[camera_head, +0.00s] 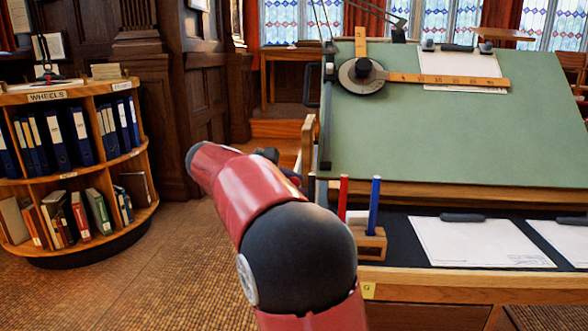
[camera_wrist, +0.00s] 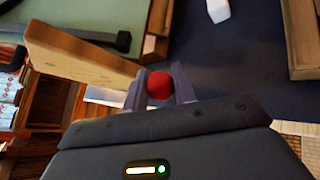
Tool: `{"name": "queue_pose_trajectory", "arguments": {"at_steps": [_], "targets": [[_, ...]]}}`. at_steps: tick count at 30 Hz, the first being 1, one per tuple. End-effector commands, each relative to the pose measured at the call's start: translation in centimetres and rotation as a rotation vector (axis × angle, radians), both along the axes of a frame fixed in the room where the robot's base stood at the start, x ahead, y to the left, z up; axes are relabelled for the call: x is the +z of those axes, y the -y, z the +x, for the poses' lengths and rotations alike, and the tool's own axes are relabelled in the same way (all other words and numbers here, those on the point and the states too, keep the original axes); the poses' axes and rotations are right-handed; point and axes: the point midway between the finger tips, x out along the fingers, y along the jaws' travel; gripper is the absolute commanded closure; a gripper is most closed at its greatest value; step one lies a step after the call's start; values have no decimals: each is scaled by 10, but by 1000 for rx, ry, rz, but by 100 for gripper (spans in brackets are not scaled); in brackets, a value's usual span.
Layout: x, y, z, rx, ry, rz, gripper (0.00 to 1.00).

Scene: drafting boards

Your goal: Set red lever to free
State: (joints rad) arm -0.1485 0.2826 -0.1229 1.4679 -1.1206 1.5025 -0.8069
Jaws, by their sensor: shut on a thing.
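The red lever shows only as a round red knob (camera_wrist: 159,86) in the wrist view. It sits between the two fingers of my gripper (camera_wrist: 159,84), which are shut on it. The lever's shaft, its base and any markings for its settings are hidden, so I cannot tell which position it is in. In the head view my own red and black arm covers the area left of the drafting board (camera_head: 460,130), and the lever cannot be made out there.
A wooden piece (camera_wrist: 80,58) lies close beside my gripper's left finger. A low bookshelf (camera_head: 75,170) is at left, with open floor between.

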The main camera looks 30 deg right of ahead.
Motion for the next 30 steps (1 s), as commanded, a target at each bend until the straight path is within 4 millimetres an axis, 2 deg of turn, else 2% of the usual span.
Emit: {"name": "queue_pose_trajectory", "arguments": {"at_steps": [1, 15, 16, 20, 30], "targets": [[8, 1, 2, 3, -9, 5, 100], [4, 1, 2, 4, -28, 20, 100], [4, 1, 2, 3, -27, 20, 69], [4, 1, 2, 3, -29, 20, 52], [7, -5, 2, 4, -29, 21, 52]]}}
